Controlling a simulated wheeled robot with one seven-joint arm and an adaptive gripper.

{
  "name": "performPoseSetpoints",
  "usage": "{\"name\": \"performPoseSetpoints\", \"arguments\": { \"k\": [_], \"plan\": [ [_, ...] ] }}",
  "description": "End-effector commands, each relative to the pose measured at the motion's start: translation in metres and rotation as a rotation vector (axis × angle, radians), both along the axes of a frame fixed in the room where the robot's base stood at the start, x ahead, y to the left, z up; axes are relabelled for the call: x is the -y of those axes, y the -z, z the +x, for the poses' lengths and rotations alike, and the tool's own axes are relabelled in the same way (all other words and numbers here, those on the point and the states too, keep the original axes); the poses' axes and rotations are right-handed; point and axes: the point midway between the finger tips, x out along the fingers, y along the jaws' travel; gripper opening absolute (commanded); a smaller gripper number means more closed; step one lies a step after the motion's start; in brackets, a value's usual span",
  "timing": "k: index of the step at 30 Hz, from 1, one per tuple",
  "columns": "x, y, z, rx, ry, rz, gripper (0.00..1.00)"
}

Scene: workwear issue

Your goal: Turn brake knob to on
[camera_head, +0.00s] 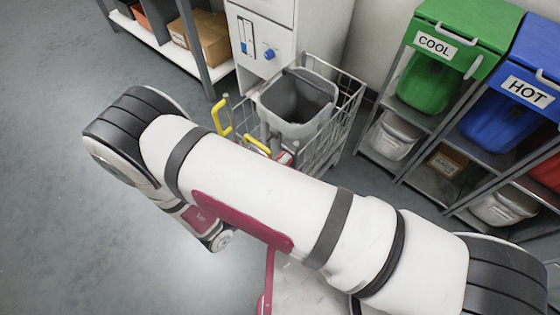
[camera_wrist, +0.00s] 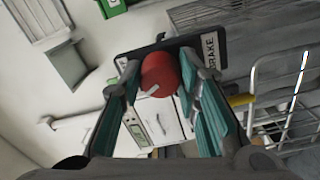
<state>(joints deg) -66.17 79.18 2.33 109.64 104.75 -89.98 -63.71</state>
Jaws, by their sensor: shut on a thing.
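The red brake knob (camera_wrist: 160,72) shows in the wrist view, in front of a dark plate (camera_wrist: 233,45) with a white label reading BRAKE. A white pointer mark lies at the knob's lower edge in the picture. My gripper (camera_wrist: 157,77) has its teal-padded fingers on both sides of the knob and is shut on it. The ON and OFF marks cannot be read. In the head view my arm covers most of the gripper area, and only a small red and white part shows beside the cart.
In the head view a wire cart (camera_head: 345,112) with yellow handles holds a grey bin (camera_head: 296,103). A white cabinet (camera_head: 265,40) stands behind it. A rack with a green COOL bin (camera_head: 425,80) and a blue HOT bin (camera_head: 497,120) is at right. The floor at left is clear.

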Motion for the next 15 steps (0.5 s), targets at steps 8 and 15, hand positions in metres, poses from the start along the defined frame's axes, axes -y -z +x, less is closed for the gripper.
{"name": "performPoseSetpoints", "arguments": {
  "k": [8,15],
  "plan": [
    [0.0001,-0.0002,0.0,-0.118,0.0,-0.148,0.02],
    [-0.0001,-0.0002,0.0003,-0.174,0.0,-0.221,0.02]
  ]
}}
